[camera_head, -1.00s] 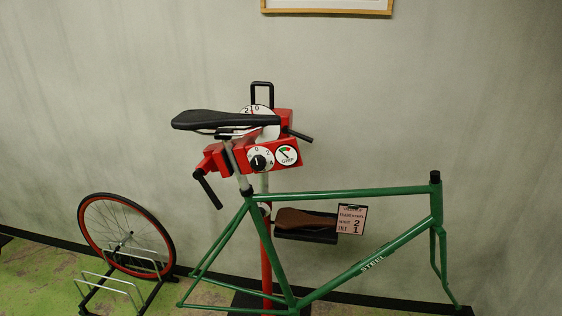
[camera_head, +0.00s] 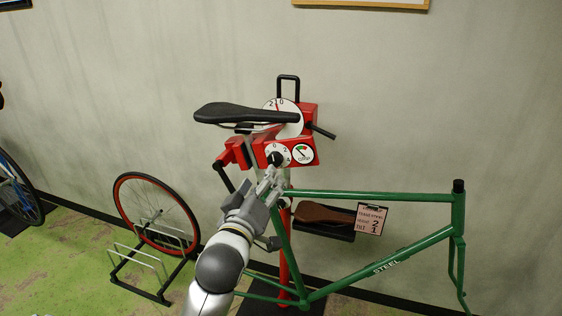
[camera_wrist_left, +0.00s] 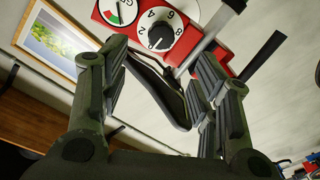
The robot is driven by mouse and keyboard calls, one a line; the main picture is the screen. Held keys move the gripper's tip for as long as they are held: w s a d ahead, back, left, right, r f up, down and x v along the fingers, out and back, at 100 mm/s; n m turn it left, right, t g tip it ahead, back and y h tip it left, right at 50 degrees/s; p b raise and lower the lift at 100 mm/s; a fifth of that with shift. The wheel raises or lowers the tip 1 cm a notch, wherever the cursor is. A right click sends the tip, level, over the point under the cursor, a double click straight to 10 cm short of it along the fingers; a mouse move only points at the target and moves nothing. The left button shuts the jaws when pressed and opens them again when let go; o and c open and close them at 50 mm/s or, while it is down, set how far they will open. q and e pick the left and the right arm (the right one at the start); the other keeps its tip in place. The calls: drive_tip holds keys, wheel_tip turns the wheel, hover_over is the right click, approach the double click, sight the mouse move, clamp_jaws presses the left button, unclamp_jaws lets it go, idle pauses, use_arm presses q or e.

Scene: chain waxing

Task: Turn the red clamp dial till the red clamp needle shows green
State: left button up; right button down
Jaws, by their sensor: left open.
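The red clamp (camera_head: 262,150) holds the seat post of the green bicycle frame. Its dial, a black knob on a white numbered disc (camera_head: 275,156), faces me; the dial also shows in the left wrist view (camera_wrist_left: 158,35), beyond and between the fingers. The round needle gauge (camera_head: 303,152) sits just right of the dial, with coloured sectors; it is partly cut off in the left wrist view (camera_wrist_left: 118,10). I cannot tell the needle's exact reading. My left gripper (camera_head: 270,180) is open and empty, just below the dial, apart from it. My right gripper is not in view.
A black saddle (camera_head: 245,113) stands above the clamp and a larger white dial (camera_head: 287,118) behind it. The green frame (camera_head: 375,195) extends right. A saddle tray and tag (camera_head: 371,218) hang behind it. A wheel in a rack (camera_head: 155,215) stands left.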

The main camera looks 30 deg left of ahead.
sight(274, 161)
use_arm(q)
drive_tip(key=p+x, duration=0.2)
drive_tip(key=x, duration=0.7)
drive_tip(key=shift+p, duration=0.4)
drive_tip(key=shift+w+a, duration=0.15)
drive_tip(key=shift+w, duration=0.35)
drive_tip(key=c, duration=1)
drive_tip(key=shift+c, duration=0.2)
drive_tip(key=shift+m, duration=0.4)
